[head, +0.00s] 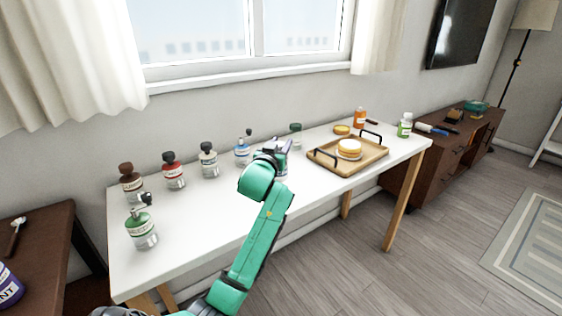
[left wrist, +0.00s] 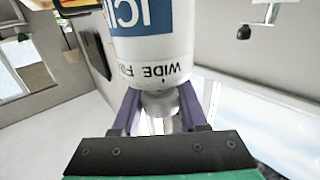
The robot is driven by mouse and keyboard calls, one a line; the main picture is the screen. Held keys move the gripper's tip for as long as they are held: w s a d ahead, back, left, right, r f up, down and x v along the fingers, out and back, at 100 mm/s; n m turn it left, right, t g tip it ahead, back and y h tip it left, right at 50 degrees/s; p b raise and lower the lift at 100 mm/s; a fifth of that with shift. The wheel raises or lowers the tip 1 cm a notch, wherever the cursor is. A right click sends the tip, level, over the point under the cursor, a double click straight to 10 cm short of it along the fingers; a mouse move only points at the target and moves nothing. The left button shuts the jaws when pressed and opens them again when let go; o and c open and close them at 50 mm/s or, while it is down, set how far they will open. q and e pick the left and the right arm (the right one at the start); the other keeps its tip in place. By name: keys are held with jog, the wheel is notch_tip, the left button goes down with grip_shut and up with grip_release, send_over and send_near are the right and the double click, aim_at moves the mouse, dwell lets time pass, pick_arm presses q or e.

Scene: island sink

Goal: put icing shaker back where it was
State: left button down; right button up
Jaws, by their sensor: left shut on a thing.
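The icing shaker (left wrist: 150,48) fills the middle of the left wrist view. It is a white cylinder with a blue "ICI…" label and "WIDE F…" lettering upside down. My left gripper (left wrist: 159,105) is shut on it, with purple fingers on both sides of its narrow end. In the head view my left gripper (head: 277,152) is over the back middle of the white table (head: 210,215). There the arm and wrist hide most of the shaker, and I cannot tell whether it touches the table. My right gripper is not in view.
A wooden tray (head: 330,172) with a cake (head: 349,149) is to the right. A green-capped jar (head: 295,133) stands just behind the gripper. Several pump bottles, including a blue one (head: 241,152) and a red one (head: 174,172), line the left back. The front middle of the table is clear.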

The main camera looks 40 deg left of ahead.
pick_arm(q)
notch_tip(320, 180, down, 4)
jog(key=shift+f, duration=0.25)
jog(key=shift+b, duration=0.3)
jog(key=shift+c, duration=2.2)
grip_release()
jog(key=v, duration=1.2)
